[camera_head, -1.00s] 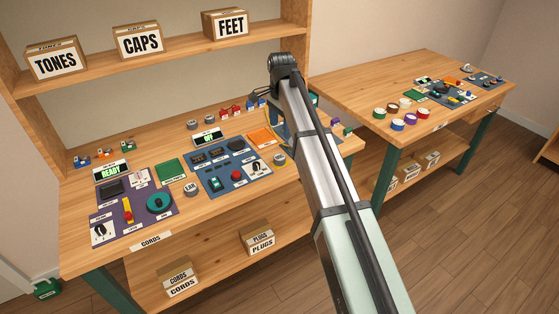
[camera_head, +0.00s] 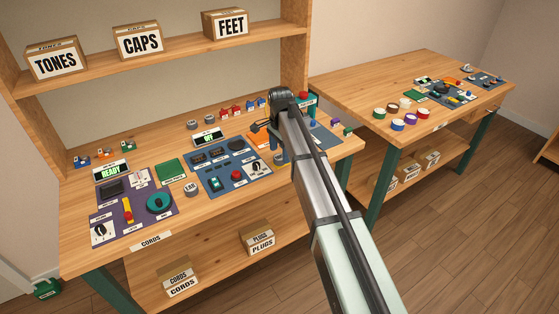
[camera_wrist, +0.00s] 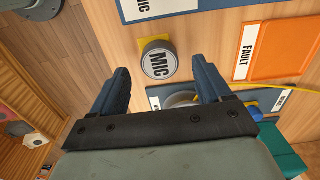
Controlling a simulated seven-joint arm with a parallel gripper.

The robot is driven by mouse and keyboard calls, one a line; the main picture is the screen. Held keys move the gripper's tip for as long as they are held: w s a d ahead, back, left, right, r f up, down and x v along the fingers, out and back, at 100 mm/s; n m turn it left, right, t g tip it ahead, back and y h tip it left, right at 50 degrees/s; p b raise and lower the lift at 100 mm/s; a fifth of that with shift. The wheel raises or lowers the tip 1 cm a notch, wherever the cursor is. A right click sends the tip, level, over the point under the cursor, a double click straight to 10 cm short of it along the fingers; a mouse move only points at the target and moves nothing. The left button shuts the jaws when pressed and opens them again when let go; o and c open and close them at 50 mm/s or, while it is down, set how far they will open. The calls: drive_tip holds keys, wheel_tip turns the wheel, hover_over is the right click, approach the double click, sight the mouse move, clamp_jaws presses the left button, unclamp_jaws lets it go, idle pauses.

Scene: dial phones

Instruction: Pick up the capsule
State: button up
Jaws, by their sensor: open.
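A round grey capsule marked MIC (camera_wrist: 157,60) lies on the wooden bench top in the wrist view, partly over a small yellow patch. My gripper (camera_wrist: 160,68) is open, with one blue finger on each side of the capsule in the picture. I see no contact, and its height above the capsule is hard to tell. In the head view my gripper (camera_head: 279,150) is over the bench's front right part, largely hidden by my arm. A grey capsule marked EAR (camera_head: 190,189) lies between the two phone panels.
The bench edge and floor (camera_wrist: 70,40) are at left.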

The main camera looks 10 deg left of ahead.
wheel_tip(320, 180, down, 2)
drive_tip(key=shift+f, duration=0.2)
drive_tip(key=c, duration=1.1)
drive_tip(key=shift+r, duration=0.2)
drive_tip(key=shift+c, duration=0.2)
